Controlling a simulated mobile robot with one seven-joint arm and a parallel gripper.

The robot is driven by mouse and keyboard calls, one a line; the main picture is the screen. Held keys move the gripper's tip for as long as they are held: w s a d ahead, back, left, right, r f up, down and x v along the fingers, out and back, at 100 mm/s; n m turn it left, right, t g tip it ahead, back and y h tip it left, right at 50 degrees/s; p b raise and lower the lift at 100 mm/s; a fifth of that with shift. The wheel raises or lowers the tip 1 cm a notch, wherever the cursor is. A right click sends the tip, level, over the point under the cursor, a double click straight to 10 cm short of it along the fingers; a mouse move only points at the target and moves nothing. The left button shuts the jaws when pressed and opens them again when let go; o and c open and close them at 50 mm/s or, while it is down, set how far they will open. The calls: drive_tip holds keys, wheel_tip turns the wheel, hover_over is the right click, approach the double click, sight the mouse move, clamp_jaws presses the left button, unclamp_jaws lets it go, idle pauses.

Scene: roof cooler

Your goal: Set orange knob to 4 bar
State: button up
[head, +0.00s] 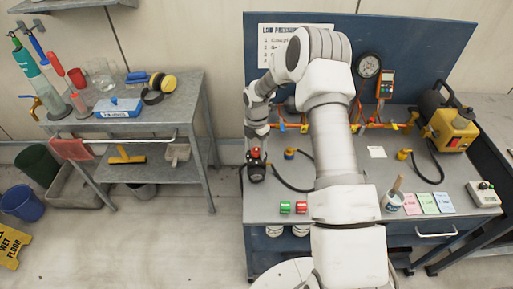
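No orange knob can be made out with certainty; my arm hides part of the bench's back. Small orange fittings (304,128) show on the pipework left of my arm, and more orange pipe parts (410,121) show to its right. A round dial gauge (368,66) is on the blue back panel; its reading is too small to tell. My gripper (257,172) hangs at the bench's left edge, pointing down, with dark and red parts at the wrist. Its fingers are too small to tell open from shut.
The grey workbench (350,225) holds red and green buttons (293,208), a cup with a brush (392,202), coloured cards (428,203), a yellow-black pump (452,128) and a grey control box (483,194). Black hoses cross it. A tool cart (160,128) stands left, with floor between.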

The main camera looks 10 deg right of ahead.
clamp_jaws()
drive_tip(key=shift+m, duration=0.3)
